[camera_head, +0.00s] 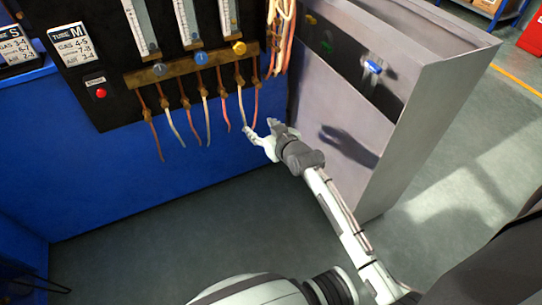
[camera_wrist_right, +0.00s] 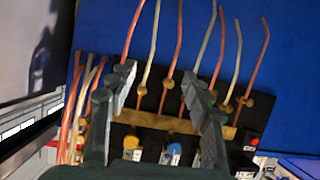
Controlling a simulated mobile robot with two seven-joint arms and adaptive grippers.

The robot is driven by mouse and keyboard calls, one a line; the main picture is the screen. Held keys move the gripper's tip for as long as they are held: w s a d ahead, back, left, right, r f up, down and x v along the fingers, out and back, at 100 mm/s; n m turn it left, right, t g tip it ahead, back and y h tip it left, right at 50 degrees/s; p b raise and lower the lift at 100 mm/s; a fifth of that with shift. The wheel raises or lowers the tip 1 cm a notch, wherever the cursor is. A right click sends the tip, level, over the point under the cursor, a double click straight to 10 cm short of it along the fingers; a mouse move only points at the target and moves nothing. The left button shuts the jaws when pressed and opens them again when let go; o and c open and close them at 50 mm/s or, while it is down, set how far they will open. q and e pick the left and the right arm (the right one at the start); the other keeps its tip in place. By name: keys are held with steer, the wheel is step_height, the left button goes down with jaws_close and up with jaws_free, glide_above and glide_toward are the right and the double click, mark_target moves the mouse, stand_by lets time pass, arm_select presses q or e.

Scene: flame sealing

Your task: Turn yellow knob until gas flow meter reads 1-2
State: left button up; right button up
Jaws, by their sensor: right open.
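The yellow knob (camera_head: 239,47) sits at the right end of the brass manifold on the black panel, below the rightmost flow meter tube (camera_head: 228,15). The meter's reading is too small to make out. My right gripper (camera_head: 260,128) is open and empty, below and a little right of the yellow knob, near the hanging hose ends and apart from the knob. In the right wrist view the panel appears upside down. There the yellow knob (camera_wrist_right: 131,142) shows between the open fingers, low in the picture. My left gripper is not in view.
A blue knob (camera_head: 201,57) and a grey knob (camera_head: 159,69) sit left of the yellow one. Several thin hoses (camera_head: 207,120) hang below the manifold (camera_head: 190,66). A red button (camera_head: 101,93) is at left. A grey metal cabinet (camera_head: 335,110) stands close on the right.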

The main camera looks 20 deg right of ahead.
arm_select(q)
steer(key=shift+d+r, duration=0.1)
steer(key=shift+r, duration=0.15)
arm_select(e)
steer(key=s+f+g, duration=0.2)
steer(key=s+f, duration=0.3)
steer(key=f, duration=0.2)
steer(key=shift+d+f, duration=0.2)
steer(key=shift+d, duration=0.05)
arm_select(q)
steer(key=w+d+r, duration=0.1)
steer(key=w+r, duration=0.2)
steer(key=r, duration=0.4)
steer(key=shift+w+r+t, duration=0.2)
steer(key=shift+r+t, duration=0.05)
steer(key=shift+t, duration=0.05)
arm_select(e)
steer(key=s+d+f+g+h, duration=0.1)
steer(key=s+f+g, duration=0.3)
steer(key=s, duration=0.9)
steer(key=s+d+f+g+h, duration=0.1)
steer(key=s+d+f+g, duration=0.2)
steer(key=s+f, duration=0.5)
steer(key=s+g, duration=0.1)
steer(key=s, duration=0.5)
steer(key=shift+f+g, duration=0.3)
steer(key=shift+f, duration=0.1)
